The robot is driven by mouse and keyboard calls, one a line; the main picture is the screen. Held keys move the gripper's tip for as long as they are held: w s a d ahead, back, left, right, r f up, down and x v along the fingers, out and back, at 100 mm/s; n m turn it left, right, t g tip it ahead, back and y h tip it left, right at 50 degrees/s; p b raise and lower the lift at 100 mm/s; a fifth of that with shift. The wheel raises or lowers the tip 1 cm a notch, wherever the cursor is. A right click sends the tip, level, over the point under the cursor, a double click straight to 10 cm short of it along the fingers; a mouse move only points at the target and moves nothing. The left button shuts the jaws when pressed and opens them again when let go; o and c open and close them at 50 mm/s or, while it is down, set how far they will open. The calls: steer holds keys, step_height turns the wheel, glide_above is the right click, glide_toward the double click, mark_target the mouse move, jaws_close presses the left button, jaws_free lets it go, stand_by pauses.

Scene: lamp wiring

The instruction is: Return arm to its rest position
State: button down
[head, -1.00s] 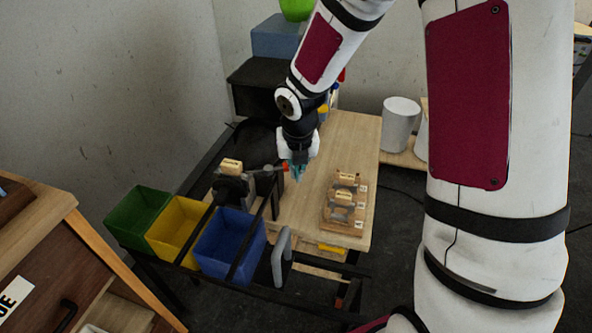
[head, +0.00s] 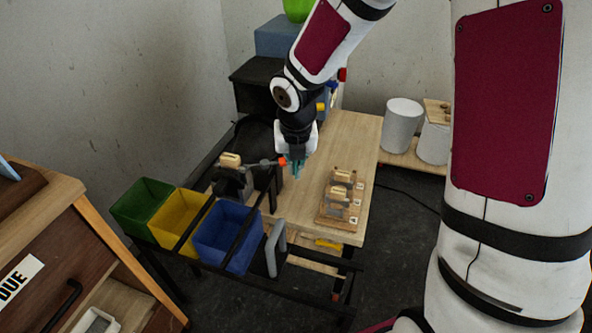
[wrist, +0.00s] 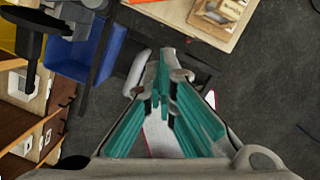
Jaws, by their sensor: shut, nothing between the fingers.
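My gripper (head: 297,167) hangs point-down above the wooden table (head: 352,137), left of its middle, in the head view. Its teal fingers also show in the wrist view (wrist: 172,95), together and with nothing held. My white arm with dark red panels reaches in from the upper right of the head view. A wooden holder (head: 340,200) with several small lamp parts and white labels stands on the table to the right of the gripper. A dark fixture with a wooden block (head: 230,160) on top is to its left, with a small orange-red tip near the fingers.
Green (head: 143,205), yellow (head: 180,220) and blue (head: 226,236) bins line the front left on a dark frame. A wooden cabinet (head: 85,250) stands at lower left. White cylinders (head: 402,123) stand at the back right. Dark floor is open to the right.

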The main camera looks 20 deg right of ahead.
steer(key=s+d+r+m+h+p, duration=0.1)
steer(key=s+r+m, duration=0.3)
steer(key=r, duration=0.3)
steer(key=s+d+r+m+p, duration=0.1)
steer(key=s+r+m, duration=0.2)
steer(key=r+m, duration=0.25)
steer(key=s+r+m+t, duration=0.1)
steer(key=s+r+m, duration=0.3)
steer(key=s+m, duration=0.5)
steer(key=s+r+m+t+y, duration=0.1)
steer(key=s+r+m, duration=0.4)
steer(key=s+m, duration=0.5)
steer(key=shift+d+m+y, duration=0.3)
steer(key=shift+d+m, duration=0.1)
steer(key=shift+m, duration=2.15)
